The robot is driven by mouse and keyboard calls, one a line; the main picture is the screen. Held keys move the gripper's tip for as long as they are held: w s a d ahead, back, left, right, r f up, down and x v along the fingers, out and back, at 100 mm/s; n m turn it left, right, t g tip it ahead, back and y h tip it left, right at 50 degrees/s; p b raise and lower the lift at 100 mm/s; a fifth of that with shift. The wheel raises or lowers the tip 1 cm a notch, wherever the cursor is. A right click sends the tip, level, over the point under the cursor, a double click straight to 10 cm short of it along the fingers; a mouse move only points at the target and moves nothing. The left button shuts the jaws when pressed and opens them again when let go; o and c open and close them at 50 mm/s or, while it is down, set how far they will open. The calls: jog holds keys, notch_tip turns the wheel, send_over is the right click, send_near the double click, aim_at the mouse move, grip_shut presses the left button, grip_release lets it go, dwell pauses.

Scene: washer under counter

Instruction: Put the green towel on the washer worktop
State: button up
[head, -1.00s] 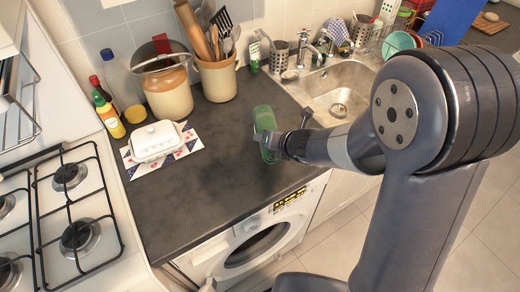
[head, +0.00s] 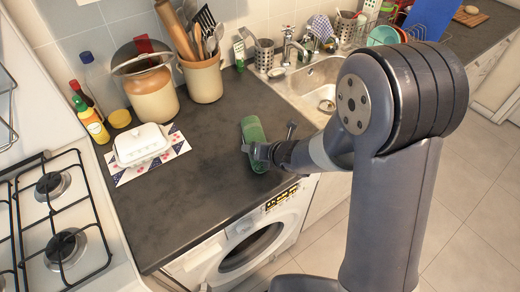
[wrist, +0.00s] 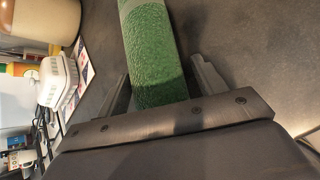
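The green towel (head: 254,138) is a rolled, textured bundle. It appears to lie on the dark worktop (head: 205,200) above the washer (head: 250,246), near the sink end. My gripper (head: 256,152) is at the towel's near end. In the wrist view the towel (wrist: 155,55) reaches in between the two spread fingers (wrist: 160,88), with narrow gaps showing beside it. The fingers look open. The towel's nearest end is hidden behind the gripper body, and its underside is hidden.
A white butter dish (head: 142,143) on a patterned mat stands left of the towel. Crocks (head: 152,92) and bottles (head: 90,120) line the back. The sink (head: 312,90) and its tap are behind to the right; the hob (head: 55,225) is left. The worktop's front middle is clear.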

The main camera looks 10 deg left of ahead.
jog(key=o, duration=0.3)
jog(key=shift+r, duration=0.15)
jog(key=shift+d+r, duration=0.1)
jog(key=shift+r, duration=0.1)
jog(key=p+v, duration=0.2)
jog(key=v, duration=0.9)
jog(key=shift+s+d+r, duration=0.2)
